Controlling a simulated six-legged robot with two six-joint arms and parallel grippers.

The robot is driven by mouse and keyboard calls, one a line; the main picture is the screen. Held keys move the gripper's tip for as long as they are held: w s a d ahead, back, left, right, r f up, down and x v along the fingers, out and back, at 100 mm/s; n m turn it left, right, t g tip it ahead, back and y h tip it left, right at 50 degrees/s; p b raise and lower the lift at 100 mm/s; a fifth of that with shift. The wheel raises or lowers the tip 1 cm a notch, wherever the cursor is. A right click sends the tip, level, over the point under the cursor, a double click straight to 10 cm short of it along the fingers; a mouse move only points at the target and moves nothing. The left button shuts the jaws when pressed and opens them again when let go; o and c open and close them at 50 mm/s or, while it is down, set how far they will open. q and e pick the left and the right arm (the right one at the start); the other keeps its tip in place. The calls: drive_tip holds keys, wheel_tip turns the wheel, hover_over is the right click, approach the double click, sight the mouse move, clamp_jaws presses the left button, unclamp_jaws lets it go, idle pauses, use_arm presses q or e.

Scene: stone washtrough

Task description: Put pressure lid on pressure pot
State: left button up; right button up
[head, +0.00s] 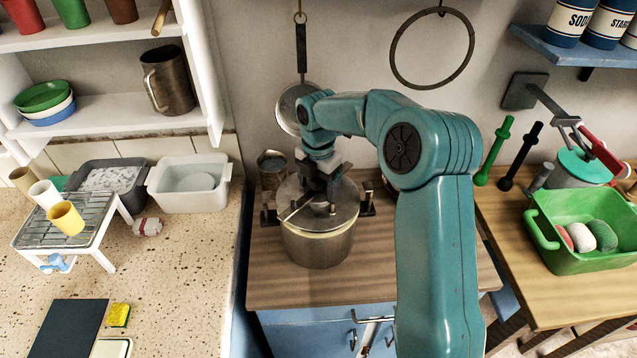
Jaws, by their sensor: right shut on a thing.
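The pressure pot (318,247) is a metal pot with dark side handles, standing on the wooden counter in the middle of the head view. The pressure lid (340,213) is a round grey metal disc at the pot's top; a pale band shows under its front edge. I cannot tell whether it is fully seated. My right gripper (318,196) points down over the lid's centre and is shut on the lid, with its fingertips partly hidden. My left gripper is not in view.
The wooden counter (275,292) is clear in front of the pot. A dark metal can (272,165) stands close behind it on the left. A green basin (575,262) sits on the right table, and a white tub (190,196) on the speckled left counter.

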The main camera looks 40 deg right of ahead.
drive_tip(key=shift+f, duration=0.7)
idle(1.3)
drive_tip(key=o, duration=1.5)
wheel_tip(320, 180, up, 7)
drive_tip(key=p, duration=0.5)
drive_tip(key=shift+p, duration=0.3)
drive_tip(key=shift+s+a, duration=0.1)
drive_tip(key=shift+s, duration=0.05)
